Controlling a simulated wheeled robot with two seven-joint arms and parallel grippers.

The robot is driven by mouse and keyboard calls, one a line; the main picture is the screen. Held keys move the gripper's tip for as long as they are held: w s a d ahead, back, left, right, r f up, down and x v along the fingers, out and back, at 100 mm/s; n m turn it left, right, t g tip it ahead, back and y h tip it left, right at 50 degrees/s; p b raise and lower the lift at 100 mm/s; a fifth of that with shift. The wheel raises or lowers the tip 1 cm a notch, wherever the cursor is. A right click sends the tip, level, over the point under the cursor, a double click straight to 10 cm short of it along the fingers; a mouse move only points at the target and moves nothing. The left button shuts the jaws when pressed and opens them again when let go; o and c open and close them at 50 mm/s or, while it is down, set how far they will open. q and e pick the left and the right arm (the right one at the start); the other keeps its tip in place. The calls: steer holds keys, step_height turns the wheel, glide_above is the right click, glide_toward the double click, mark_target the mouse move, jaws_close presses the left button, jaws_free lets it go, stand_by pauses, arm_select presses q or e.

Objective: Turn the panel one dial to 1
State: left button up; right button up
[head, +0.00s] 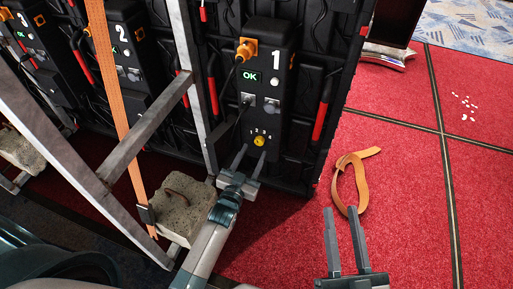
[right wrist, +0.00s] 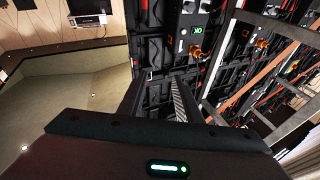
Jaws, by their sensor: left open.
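The panel one box (head: 265,85) is a black unit marked 1 on the back of the video wall, with a green OK display. Its yellow dial (head: 259,141) is low on the box, with small white numbers above it. My left gripper (head: 253,151) is open just below the dial, its fingertips near it on either side; I cannot tell whether they touch. My right gripper (head: 341,213) is open and empty over the red carpet, right of and below the panel. The right wrist view shows its fingers (right wrist: 157,95) apart and the OK display (right wrist: 197,31).
A metal brace (head: 145,125) and an orange strap (head: 112,90) stand left of my left arm, with a concrete block (head: 183,200) at their foot. A loose orange strap (head: 360,185) lies on the carpet (head: 400,120). The carpet at right is mostly clear.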

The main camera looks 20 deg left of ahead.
mark_target(258, 143)
arm_select(q)
steer(key=shift+w+d, duration=0.15)
steer(key=shift+w, duration=1.95)
arm_select(e)
steer(key=shift+s+r+t+y, duration=0.15)
steer(key=shift+s+r+t, duration=0.25)
steer(key=shift+r, duration=0.25)
steer(key=shift+s+r+t+y, duration=0.15)
steer(key=shift+s+r+t, duration=0.2)
steer(key=shift+r, duration=0.3)
arm_select(q)
steer(key=c, duration=1.1)
arm_select(e)
steer(key=shift+w, duration=0.1)
